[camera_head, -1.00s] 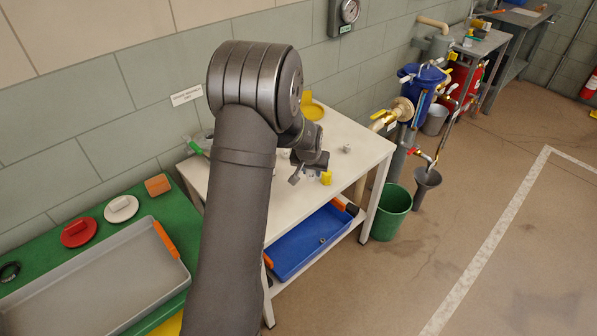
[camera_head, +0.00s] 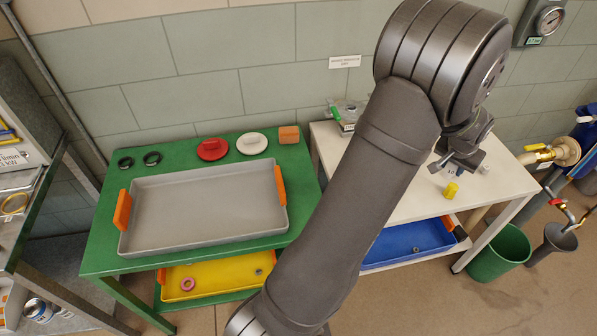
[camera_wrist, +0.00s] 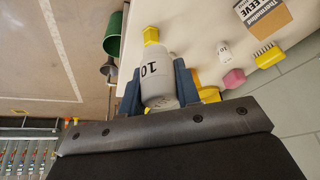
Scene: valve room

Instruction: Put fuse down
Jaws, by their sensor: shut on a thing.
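My gripper (camera_wrist: 160,93) is shut on the fuse (camera_wrist: 157,72), a pale grey-white cylinder marked "10", which sits between the two blue-grey fingers in the wrist view. In the head view my gripper (camera_head: 447,162) hangs over the white table (camera_head: 410,205), and the fuse is too small there to make out clearly. A yellow piece (camera_head: 450,190) stands on the table just below my gripper. It also shows beyond the fuse in the wrist view (camera_wrist: 151,35). I cannot tell whether the fuse touches the table.
A green table (camera_head: 105,250) at left holds a grey tray (camera_head: 205,205), empty, with red (camera_head: 213,149) and white (camera_head: 252,143) discs behind. A pink piece (camera_wrist: 234,78) and a labelled box (camera_wrist: 262,16) lie on the white table. A green bucket (camera_head: 500,250) stands at right.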

